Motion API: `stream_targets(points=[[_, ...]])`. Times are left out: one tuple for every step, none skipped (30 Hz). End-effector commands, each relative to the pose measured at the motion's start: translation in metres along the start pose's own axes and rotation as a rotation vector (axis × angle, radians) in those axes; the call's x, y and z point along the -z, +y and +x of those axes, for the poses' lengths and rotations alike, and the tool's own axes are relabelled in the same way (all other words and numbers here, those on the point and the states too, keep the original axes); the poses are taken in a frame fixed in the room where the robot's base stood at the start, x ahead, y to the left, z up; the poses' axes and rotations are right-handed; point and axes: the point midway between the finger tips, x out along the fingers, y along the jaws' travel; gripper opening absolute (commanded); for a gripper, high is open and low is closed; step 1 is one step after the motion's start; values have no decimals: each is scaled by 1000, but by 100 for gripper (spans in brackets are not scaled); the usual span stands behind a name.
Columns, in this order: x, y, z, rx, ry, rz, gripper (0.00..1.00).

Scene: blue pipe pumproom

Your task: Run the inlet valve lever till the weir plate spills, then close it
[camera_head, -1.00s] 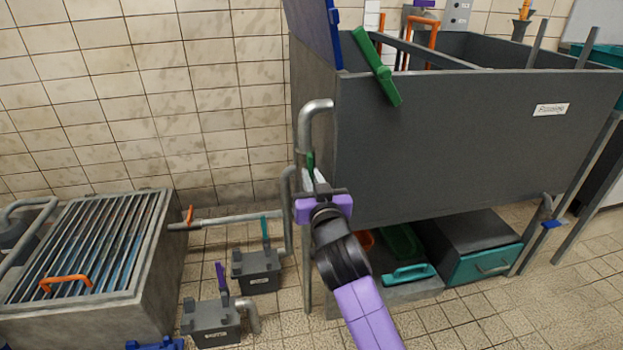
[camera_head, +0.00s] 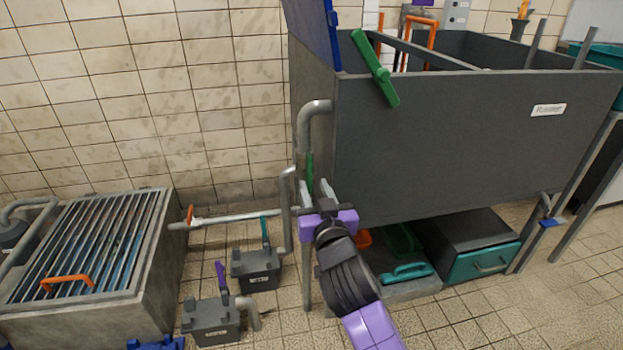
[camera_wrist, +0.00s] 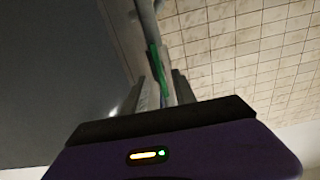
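A slim green lever (camera_head: 310,168) stands roughly upright on the grey pipe (camera_head: 304,128) at the left corner of the large dark tank (camera_head: 450,140). My gripper (camera_head: 317,192) is just below and in front of the lever, its two pale fingers apart. In the wrist view the green lever (camera_wrist: 157,72) shows just beyond the fingertips, in line with the gap between them. Nothing is visibly held. The lever's lower end is partly hidden by the fingers. No label naming the inlet valve is readable, and I cannot identify the weir plate or see spilling water.
A grated concrete basin (camera_head: 158,240) with an orange handle (camera_head: 66,281) is at lower left. Grey boxes with a teal lever (camera_head: 265,232) and a purple lever (camera_head: 221,276) sit on the floor. A green bar (camera_head: 375,68) crosses the tank rim. A teal drawer (camera_head: 482,262) sits beneath.

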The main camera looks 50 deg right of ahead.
Motion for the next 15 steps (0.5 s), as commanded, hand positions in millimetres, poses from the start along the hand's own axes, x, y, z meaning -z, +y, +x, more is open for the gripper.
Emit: stream_targets(points=[[1, 0, -9, 1, -2, -1, 33], [0, 0, -13, 1, -2, -1, 33], [0, 0, -18, 1, -2, -1, 33], [0, 0, -21, 1, -2, -1, 33], [0, 0, -24, 1, -2, -1, 33], [0, 0, -27, 1, -1, -1, 33], [0, 0, -30, 1, -1, -1, 33], [0, 0, -31, 1, -1, 0, 33], [0, 0, -33, 1, -1, 1, 33], [0, 0, -34, 1, 0, 1, 33], [0, 0, -34, 1, 0, 1, 33], [0, 0, -34, 1, 0, 1, 33], [0, 0, -35, 1, 0, 1, 33], [0, 0, -34, 0, 0, 1, 33], [0, 0, -34, 0, 0, 1, 33]])
